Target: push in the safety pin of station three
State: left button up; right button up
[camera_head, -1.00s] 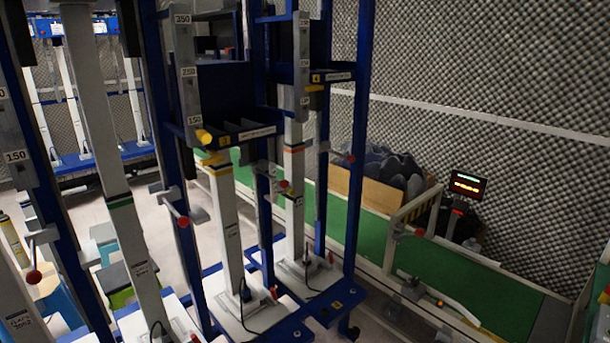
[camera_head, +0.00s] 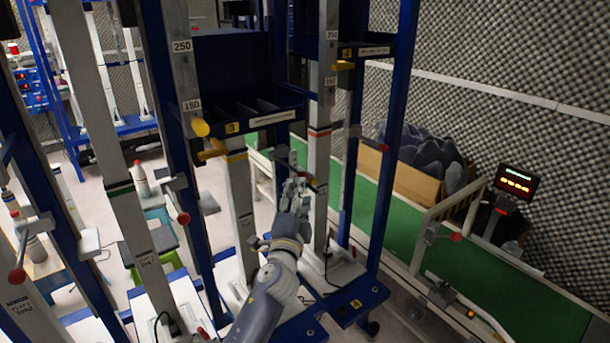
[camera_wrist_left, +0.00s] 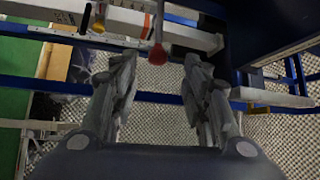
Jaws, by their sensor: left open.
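Station three, marked by a yellow "3" label (camera_head: 232,128), is a blue frame with a grey upright. A yellow round-ended pin (camera_head: 200,128) sticks out of its upright, with a yellow bar (camera_head: 213,150) just below; I cannot tell which is the safety pin. My left gripper (camera_head: 297,187) is to the right of and lower than these, in front of the neighbouring upright. It is open and empty. In the left wrist view a red ball knob (camera_wrist_left: 157,54) shows between the open fingers (camera_wrist_left: 158,68); contact cannot be told. My right gripper is out of view.
Station four, with its yellow "4" label (camera_head: 347,53), stands just right. Another red ball knob (camera_head: 183,218) sticks out at left. A green conveyor (camera_head: 480,265) and a lit display (camera_head: 515,180) are at right. Blue posts and frames crowd the space around my arm.

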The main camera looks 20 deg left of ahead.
aim_at(284, 162)
pick_arm(q)
jog(key=shift+f+x, duration=0.2)
jog(key=shift+x, duration=3.75)
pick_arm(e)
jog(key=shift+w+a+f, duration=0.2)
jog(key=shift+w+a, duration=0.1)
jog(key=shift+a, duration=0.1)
pick_arm(q)
grip_shut()
jog(key=w+a+b, duration=0.1)
jog(key=w+a, duration=0.1)
jog(key=w+a+b, duration=0.2)
jog(key=a, duration=0.1)
jog(key=shift+w+a+r, duration=0.1)
jog(key=shift+w+a, duration=0.3)
jog(key=shift+a, duration=0.2)
jog(key=shift+w+a, duration=0.35)
jog(key=shift+a, duration=0.2)
jog(key=shift+d, duration=0.15)
jog(key=shift+c, duration=1.6)
grip_release()
jog(key=o, duration=0.3)
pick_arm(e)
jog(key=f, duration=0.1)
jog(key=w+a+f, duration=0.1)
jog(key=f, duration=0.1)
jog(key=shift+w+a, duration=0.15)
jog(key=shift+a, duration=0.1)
